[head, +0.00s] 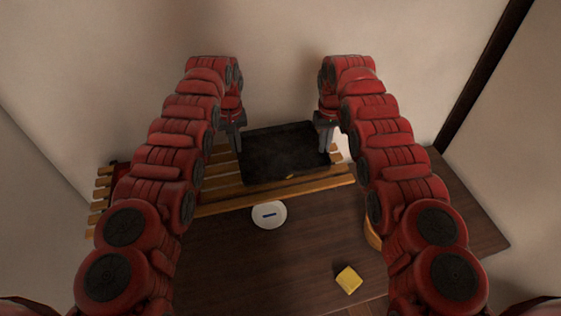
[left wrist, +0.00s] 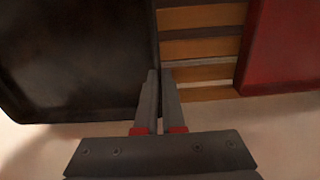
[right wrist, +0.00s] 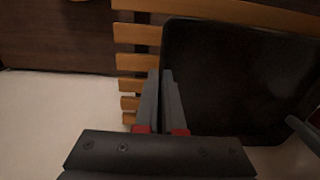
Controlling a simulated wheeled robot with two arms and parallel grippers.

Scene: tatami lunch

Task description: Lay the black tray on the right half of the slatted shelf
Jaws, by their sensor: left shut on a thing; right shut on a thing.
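The black tray (head: 284,153) lies level over the right half of the slatted shelf (head: 225,201); whether it touches the slats cannot be told. My left gripper (head: 236,143) is shut on the tray's left rim, and the tray also shows in the left wrist view (left wrist: 75,60). My right gripper (head: 325,140) is shut on the tray's right rim, seen in the right wrist view (right wrist: 235,80). Slats show on both outer sides of the tray.
A red thing (left wrist: 292,45) lies on the left part of the shelf, apart from the tray. A white round object (head: 268,214) and a yellow block (head: 348,280) sit on the dark wooden table (head: 300,240). A wooden round thing (head: 372,233) is partly hidden by my right arm. The wall stands close behind.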

